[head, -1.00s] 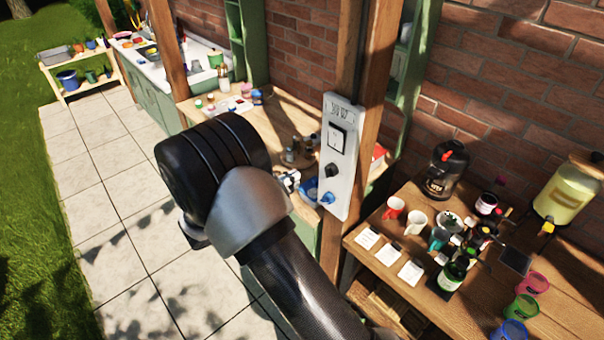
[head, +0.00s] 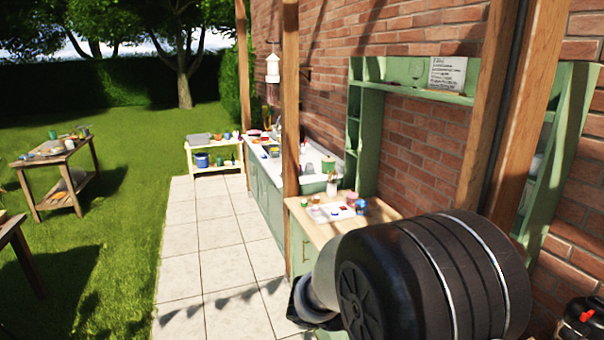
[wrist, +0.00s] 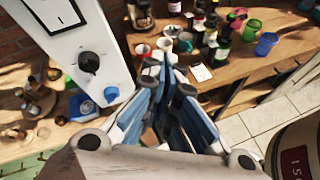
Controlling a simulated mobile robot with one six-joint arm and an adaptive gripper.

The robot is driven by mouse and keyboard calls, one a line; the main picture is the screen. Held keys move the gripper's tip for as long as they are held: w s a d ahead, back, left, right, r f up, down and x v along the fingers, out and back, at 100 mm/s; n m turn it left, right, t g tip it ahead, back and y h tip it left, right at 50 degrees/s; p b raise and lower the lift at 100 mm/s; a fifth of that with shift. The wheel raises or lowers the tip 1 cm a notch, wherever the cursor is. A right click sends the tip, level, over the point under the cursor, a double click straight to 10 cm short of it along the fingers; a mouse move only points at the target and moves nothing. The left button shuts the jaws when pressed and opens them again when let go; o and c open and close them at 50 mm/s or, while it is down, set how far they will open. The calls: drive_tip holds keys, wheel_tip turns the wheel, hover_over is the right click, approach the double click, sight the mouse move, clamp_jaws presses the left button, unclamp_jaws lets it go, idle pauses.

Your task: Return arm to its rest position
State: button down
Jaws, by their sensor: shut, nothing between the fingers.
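My gripper (wrist: 173,85) shows in the wrist view with its blue and grey fingers together and nothing between them. It is in the air, in front of a wooden counter (wrist: 262,68) carrying cups and bottles. In the head view my arm's dark, thick joint (head: 435,275) fills the lower right, and the gripper itself is out of sight there.
A white switch panel (wrist: 75,40) with a black knob stands close at left in the wrist view. The head view shows a brick wall (head: 420,150), wooden posts (head: 291,120), a green cabinet corner (head: 303,250) and a clear paved path (head: 215,225).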

drive_tip(key=s+a+f+m+t+y+b, duration=0.2)
drive_tip(key=s+a+m+y+b, duration=0.3)
drive_tip(key=s, duration=0.5)
drive_tip(key=s+a+f+m+t+y+b, duration=0.2)
drive_tip(key=s+a+f+m+y+b, duration=0.2)
drive_tip(key=s+m+y+b, duration=0.3)
drive_tip(key=s+a+m, duration=0.1)
drive_tip(key=s+m, duration=0.2)
drive_tip(key=s, duration=0.1)
drive_tip(key=shift+f+y, duration=0.2)
drive_tip(key=shift+y, duration=0.2)
drive_tip(key=shift+a, duration=0.3)
